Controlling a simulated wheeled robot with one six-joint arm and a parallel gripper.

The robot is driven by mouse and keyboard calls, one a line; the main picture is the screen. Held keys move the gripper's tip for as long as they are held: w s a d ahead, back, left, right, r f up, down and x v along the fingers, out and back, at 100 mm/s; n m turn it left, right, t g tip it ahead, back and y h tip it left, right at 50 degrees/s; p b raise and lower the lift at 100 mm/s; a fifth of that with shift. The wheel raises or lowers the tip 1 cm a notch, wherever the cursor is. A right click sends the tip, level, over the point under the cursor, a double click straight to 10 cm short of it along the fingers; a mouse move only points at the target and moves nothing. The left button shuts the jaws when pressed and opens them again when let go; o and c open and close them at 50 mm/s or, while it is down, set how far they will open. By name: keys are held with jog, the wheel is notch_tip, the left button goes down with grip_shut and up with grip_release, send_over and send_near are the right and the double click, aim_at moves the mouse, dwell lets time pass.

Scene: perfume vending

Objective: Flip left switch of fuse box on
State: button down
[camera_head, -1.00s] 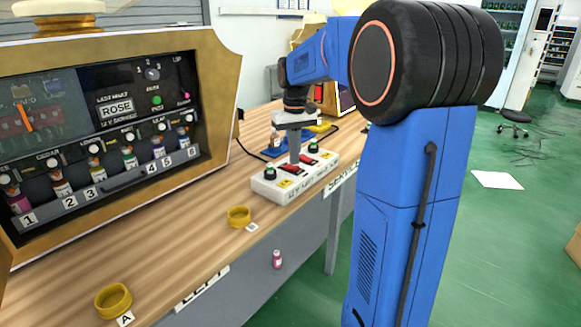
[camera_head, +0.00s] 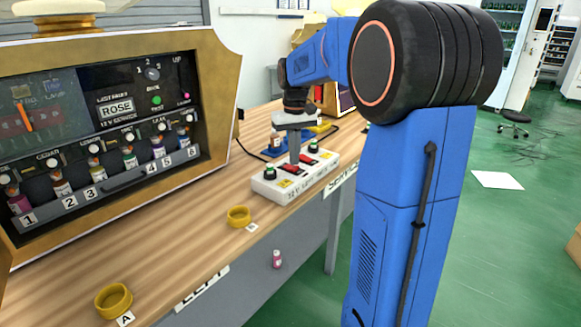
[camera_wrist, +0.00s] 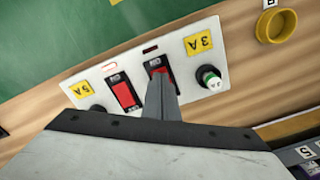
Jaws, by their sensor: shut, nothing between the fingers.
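The white fuse box (camera_head: 262,190) stands near the front edge of the wooden counter. It has two red rocker switches in black frames and a knob at each end. My gripper (camera_head: 294,161) is shut and empty, pointing down at the box. In the wrist view, its fingertips (camera_wrist: 158,80) are over the lower part of the left switch (camera_wrist: 154,64), beside the yellow 3A label, and partly hide it. I cannot tell whether they touch it. The right switch (camera_wrist: 125,94) is clear beside the fingers, near the 5A label.
Two yellow rings, one by label A (camera_head: 113,300) and one by label B (camera_head: 239,216), lie on the counter (camera_head: 180,235). The gold-framed vending machine (camera_head: 222,80) stands behind them. A small pink bottle (camera_head: 277,259) is below the counter edge.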

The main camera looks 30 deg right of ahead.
jog(key=shift+f, duration=0.6)
dwell(0.5)
notch_tip(320, 180, up, 7)
dwell(1.0)
dwell(0.4)
jog(key=shift+s+a, duration=0.15)
jog(key=shift+s, duration=0.05)
jog(key=s+a+f+n+t, duration=0.1)
jog(key=s+a, duration=0.4)
jog(key=s, duration=0.3)
jog(key=s+a+f+t, duration=0.2)
jog(key=s+a, duration=0.4)
jog(key=s, duration=0.3)
jog(key=s+a+f+t, duration=0.1)
jog(key=s+a+f, duration=0.1)
jog(key=s+f, duration=0.2)
jog(key=s+a+f+n, duration=0.1)
jog(key=s+a+f, duration=0.1)
jog(key=s+f, duration=0.3)
jog(key=s, duration=0.4)
jog(key=shift+a+f+t, duration=0.15)
jog(key=shift+a+t, duration=0.1)
jog(key=shift+t, duration=0.15)
